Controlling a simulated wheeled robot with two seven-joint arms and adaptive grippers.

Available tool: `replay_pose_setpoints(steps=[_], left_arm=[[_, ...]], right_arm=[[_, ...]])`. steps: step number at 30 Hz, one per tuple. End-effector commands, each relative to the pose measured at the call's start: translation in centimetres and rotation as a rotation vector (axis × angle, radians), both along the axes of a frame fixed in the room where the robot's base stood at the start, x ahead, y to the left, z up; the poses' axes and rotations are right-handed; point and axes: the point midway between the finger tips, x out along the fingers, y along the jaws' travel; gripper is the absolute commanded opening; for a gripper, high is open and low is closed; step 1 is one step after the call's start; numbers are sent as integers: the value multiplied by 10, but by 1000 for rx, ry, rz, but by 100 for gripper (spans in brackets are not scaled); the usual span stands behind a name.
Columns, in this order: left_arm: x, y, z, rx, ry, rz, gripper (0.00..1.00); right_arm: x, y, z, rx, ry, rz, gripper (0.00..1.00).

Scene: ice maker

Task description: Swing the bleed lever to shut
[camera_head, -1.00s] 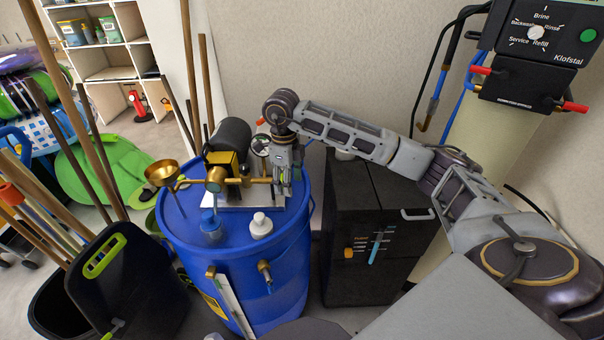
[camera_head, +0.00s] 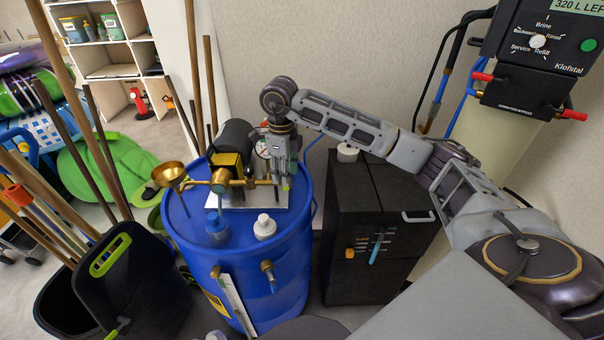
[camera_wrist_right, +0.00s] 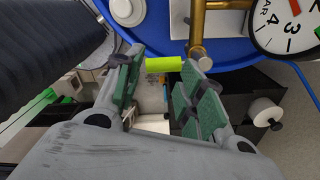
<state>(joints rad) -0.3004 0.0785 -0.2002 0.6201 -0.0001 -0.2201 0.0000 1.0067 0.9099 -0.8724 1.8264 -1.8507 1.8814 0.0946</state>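The bleed lever appears to be the short lime-green handle (camera_head: 286,184) at the right end of the brass pump pipe (camera_head: 250,183), on top of the blue drum. In the right wrist view the green handle (camera_wrist_right: 163,64) lies crosswise between the fingertips, beside a brass pipe (camera_wrist_right: 197,25). My right gripper (camera_head: 284,178) points down over that pipe end. Its green-padded fingers (camera_wrist_right: 161,78) are spread, with gaps showing around the handle; firm contact cannot be told. My left gripper is out of view.
The blue drum (camera_head: 245,275) carries a pump, a brass funnel (camera_head: 169,174), a pressure gauge (camera_head: 262,148) and two small caps. A black cabinet (camera_head: 350,215) stands to its right. A black bin with poles (camera_head: 120,270) stands at the left.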

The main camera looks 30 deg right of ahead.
Motion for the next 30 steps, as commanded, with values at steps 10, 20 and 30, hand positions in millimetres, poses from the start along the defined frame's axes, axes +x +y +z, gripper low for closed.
replay_pose_setpoints(steps=[10, 20, 30], left_arm=[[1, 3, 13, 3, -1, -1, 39], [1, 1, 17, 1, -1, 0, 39], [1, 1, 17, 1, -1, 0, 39]], right_arm=[[-1, -2, 20, -4, 8, -6, 39], [-1, -2, 29, -5, 11, -7, 39], [-1, -3, 28, -6, 12, -7, 39]])
